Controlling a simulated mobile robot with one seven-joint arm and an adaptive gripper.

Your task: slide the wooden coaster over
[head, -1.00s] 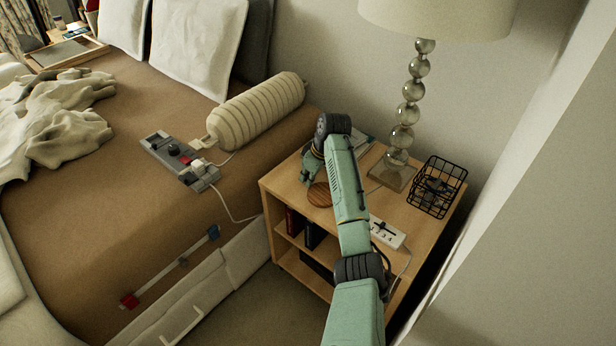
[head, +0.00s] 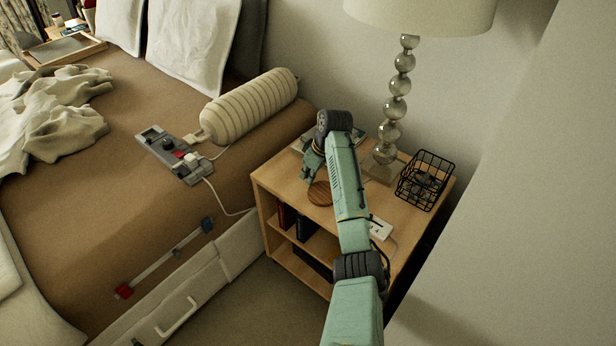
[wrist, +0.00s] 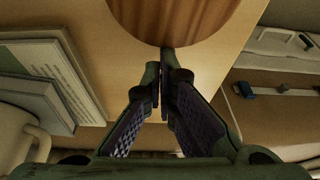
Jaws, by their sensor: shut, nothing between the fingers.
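The round wooden coaster (head: 320,193) lies flat on the nightstand top (head: 290,185), near its front left part. In the wrist view the coaster (wrist: 185,15) fills the top middle, cut off by the picture edge. My gripper (wrist: 163,70) is shut and empty, with its fingertips right at the coaster's near rim. I cannot tell whether they touch it. In the head view my gripper (head: 309,178) is small, just left of and behind the coaster. My arm covers part of the nightstand to the right of the coaster.
A book (wrist: 45,85) lies beside the gripper in the wrist view. On the nightstand stand a glass-ball lamp (head: 397,85), a black wire basket (head: 427,180) and a white power strip (head: 380,229). The bed (head: 120,200) is at the left, with a grey control box (head: 175,156).

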